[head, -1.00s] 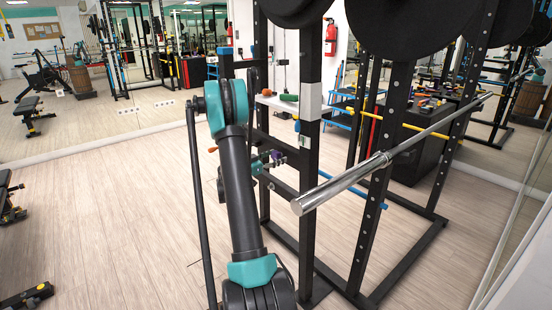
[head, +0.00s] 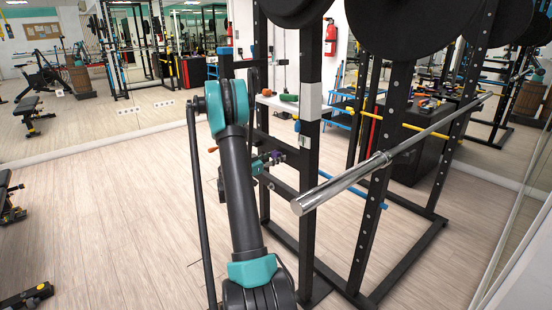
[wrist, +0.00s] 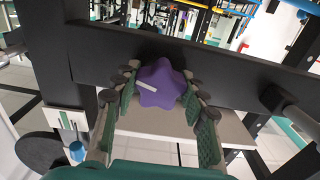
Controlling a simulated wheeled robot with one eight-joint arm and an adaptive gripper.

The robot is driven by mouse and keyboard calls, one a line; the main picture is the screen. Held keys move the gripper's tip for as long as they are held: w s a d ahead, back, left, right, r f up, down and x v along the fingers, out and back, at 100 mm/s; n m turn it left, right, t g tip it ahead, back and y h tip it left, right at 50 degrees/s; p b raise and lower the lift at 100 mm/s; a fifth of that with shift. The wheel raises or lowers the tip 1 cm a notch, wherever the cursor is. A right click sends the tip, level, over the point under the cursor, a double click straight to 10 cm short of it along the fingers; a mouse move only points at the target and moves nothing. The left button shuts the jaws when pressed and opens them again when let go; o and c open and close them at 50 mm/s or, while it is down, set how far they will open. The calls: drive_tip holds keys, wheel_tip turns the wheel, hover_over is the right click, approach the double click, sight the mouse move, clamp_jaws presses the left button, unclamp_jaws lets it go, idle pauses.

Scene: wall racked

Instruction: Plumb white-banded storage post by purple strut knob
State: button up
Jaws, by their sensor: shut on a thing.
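The purple knob (wrist: 161,84) is star-shaped with a pale stripe on its face. It sits against a dark bar (wrist: 225,68) that crosses the wrist view. My gripper (wrist: 160,100) is shut on the knob, with a green-padded finger on each side of it. In the head view the knob (head: 278,156) is small, beside the black rack post with the white band (head: 311,101). That post stands close to upright in the picture. My arm hides part of the area left of it, and the gripper itself is small there.
A steel barbell (head: 345,184) juts toward me at the right of the post. Dark weight plates (head: 410,25) hang above. A shelf (head: 272,103) with coloured items is behind the rack. The floor at left (head: 100,210) is mostly clear.

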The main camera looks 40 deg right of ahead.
drive_tip(key=n, duration=1)
idle(0.7)
drive_tip(key=o, duration=1.2)
drive_tip(key=a, duration=0.8)
drive_tip(key=s+a, duration=0.1)
drive_tip(key=a, duration=0.3)
